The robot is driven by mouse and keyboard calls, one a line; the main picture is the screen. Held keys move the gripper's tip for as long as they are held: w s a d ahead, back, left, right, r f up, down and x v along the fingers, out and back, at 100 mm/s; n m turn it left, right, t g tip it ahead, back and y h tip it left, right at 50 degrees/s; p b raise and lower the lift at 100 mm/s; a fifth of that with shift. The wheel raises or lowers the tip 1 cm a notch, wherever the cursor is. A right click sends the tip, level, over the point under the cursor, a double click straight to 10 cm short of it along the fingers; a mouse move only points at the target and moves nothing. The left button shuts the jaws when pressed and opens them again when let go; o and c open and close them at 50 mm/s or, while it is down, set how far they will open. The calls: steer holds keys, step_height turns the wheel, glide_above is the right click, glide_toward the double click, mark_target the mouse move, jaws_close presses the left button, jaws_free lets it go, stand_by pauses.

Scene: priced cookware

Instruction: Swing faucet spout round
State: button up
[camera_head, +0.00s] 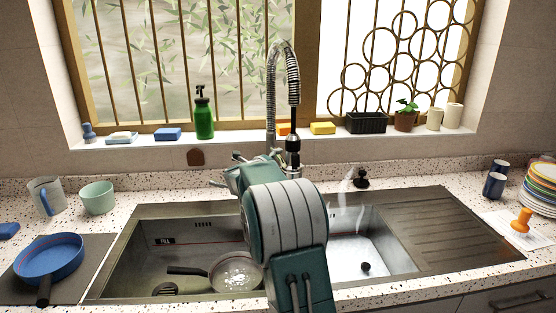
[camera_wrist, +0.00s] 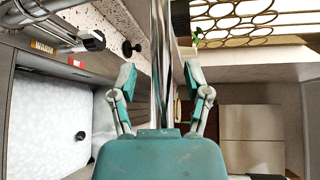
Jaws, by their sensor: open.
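The faucet (camera_head: 271,100) stands behind the sink, with a tall coiled spout arching over to a dark spray head (camera_head: 292,143) that hangs down. My gripper (camera_wrist: 160,80) is open in the wrist view, its two fingers on either side of a shiny metal pipe (camera_wrist: 162,50) of the faucet. Gaps show between the pipe and both fingertips. In the head view my arm covers most of the gripper and the faucet's base. A metal fitting (camera_wrist: 60,20) is at the upper left of the wrist view, near "WARM" and "HOT" labels.
The double sink (camera_head: 200,235) holds a pan (camera_head: 232,272) in its left basin. A black knob (camera_head: 361,178) stands behind the right basin. A green bottle (camera_head: 204,115), sponges and a plant (camera_head: 405,117) line the windowsill. The drainboard (camera_head: 440,230) at right is clear.

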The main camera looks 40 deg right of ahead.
steer(key=shift+w+d+f, duration=0.1)
steer(key=shift+w+d, duration=0.2)
steer(key=shift+d, duration=0.35)
steer(key=shift+a, duration=0.1)
jaws_close()
